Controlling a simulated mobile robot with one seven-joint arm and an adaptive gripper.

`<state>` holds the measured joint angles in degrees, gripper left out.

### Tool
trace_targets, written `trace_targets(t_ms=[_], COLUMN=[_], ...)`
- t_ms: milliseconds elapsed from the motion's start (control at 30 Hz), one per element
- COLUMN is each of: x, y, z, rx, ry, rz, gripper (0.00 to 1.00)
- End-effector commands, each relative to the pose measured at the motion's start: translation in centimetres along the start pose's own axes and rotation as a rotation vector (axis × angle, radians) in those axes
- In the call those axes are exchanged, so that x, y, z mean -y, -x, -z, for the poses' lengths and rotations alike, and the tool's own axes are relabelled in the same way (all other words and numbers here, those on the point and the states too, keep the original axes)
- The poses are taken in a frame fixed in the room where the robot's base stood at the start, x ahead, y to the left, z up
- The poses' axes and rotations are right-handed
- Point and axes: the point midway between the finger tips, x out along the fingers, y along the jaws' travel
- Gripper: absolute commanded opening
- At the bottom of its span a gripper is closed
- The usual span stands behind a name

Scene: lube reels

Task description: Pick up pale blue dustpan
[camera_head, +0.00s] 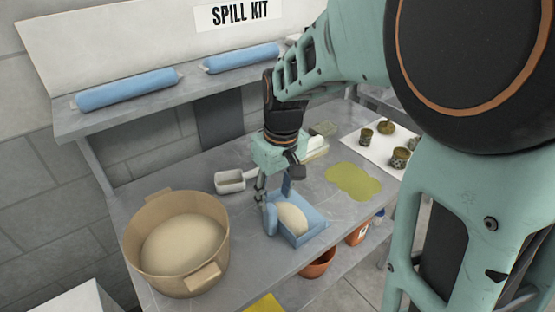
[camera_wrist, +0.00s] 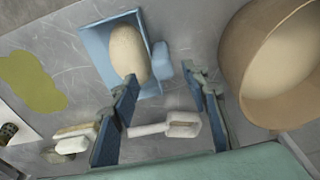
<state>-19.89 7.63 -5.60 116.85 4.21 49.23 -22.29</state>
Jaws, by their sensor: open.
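The pale blue dustpan (camera_head: 306,226) lies on the grey table and holds a mound of pale granular material (camera_head: 292,219). In the wrist view the dustpan (camera_wrist: 97,48) is at the upper middle, with its short handle (camera_wrist: 163,58) pointing right. My gripper (camera_head: 268,208) is above the dustpan's handle end in the head view and partly hides it. In the wrist view my gripper (camera_wrist: 165,85) is open, its two blue-padded fingers apart with the handle beyond and between their tips. I cannot tell whether the fingers touch the handle.
A tan tub (camera_head: 143,252) of pale material stands left of the dustpan. A white scoop (camera_head: 229,182) lies behind it. A yellow-green spill (camera_head: 352,181) and a white mat (camera_head: 372,150) with small dark parts are to the right. A shelf with blue rolls (camera_head: 128,89) is above.

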Motion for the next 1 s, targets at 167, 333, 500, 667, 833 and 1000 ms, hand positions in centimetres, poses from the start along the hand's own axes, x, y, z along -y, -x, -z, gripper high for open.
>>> trace_targets(t_ms=[167,333,500,667,833,1000], x=[0.0,0.2,0.4,0.3,0.3,0.3], y=[-1.8,-3.3,-5.7,-7.0,-7.1,-7.1], z=[0.0,0.2,0.6,0.6,0.6,0.6], rx=[0.000,0.003,0.003,0.001,-0.002,-0.001], ry=[-0.001,0.000,-0.001,0.000,0.000,-0.001], rz=[-0.001,-0.001,-0.001,-0.002,-0.003,-0.003], gripper=[0.42,0.42,0.42,0.42,0.42,0.30])
